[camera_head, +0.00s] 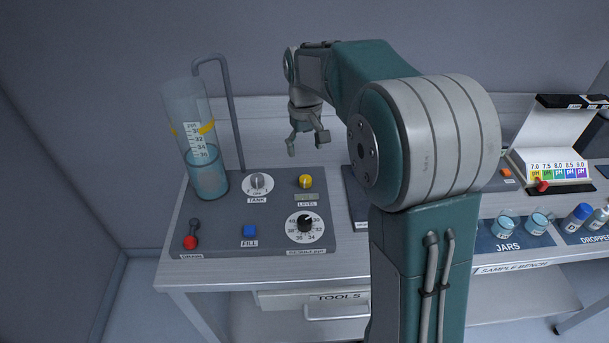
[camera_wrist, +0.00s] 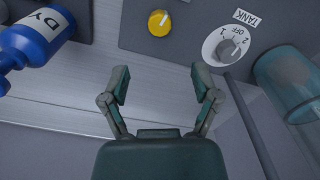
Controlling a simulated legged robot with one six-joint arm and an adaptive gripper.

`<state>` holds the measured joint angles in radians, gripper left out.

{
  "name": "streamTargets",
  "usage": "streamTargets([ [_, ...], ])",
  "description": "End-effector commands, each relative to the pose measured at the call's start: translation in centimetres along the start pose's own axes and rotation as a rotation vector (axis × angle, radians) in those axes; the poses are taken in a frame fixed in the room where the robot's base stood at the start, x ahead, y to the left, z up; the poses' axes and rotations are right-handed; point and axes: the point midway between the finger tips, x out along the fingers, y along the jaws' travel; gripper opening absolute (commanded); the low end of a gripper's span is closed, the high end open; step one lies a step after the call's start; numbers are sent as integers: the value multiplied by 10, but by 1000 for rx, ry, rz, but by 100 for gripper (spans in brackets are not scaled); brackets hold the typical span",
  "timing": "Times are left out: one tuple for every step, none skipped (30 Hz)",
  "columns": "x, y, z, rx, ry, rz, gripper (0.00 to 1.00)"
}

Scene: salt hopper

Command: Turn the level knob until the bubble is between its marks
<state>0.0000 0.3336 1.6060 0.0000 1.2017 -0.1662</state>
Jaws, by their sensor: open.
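The yellow level knob (camera_head: 306,181) stands on the grey control panel, right of the tank dial. It also shows in the wrist view (camera_wrist: 159,23), near the top, beyond my fingertips. The level vial (camera_head: 306,197) is a small strip just below the knob in the head view. It is too small there to tell where the bubble sits. My gripper (camera_head: 308,141) is open and empty, above and behind the knob and apart from it. In the wrist view my gripper (camera_wrist: 162,84) has its two fingers spread wide with nothing between them.
The tank dial (camera_head: 258,184), a clear cylinder (camera_head: 207,165) with a grey pipe (camera_head: 233,110), a blue fill button (camera_head: 249,230), a red drain lever (camera_head: 190,241) and a black dial (camera_head: 305,223) share the panel. A blue bottle (camera_wrist: 35,37) shows in the wrist view.

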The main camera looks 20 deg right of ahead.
Motion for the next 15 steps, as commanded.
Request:
streamTargets([
  [8,0,0,0,-4,-1,79],
  [14,0,1,0,-5,-1,79],
  [21,0,1,0,-5,-1,79],
  [27,0,1,0,-5,-1,79],
  [32,0,1,1,-5,-1,79],
  [40,0,1,1,-5,-1,79],
  [45,0,1,1,-5,-1,79],
  [51,0,1,1,-5,-1,79],
  [59,0,1,1,-5,-1,79],
  [64,0,1,1,-4,-1,79],
  [69,0,1,1,-4,-1,79],
  [75,0,1,1,-4,-1,79],
  [80,0,1,1,-4,-1,79],
  [84,0,1,1,-3,0,79],
  [88,0,1,1,-2,0,79],
])
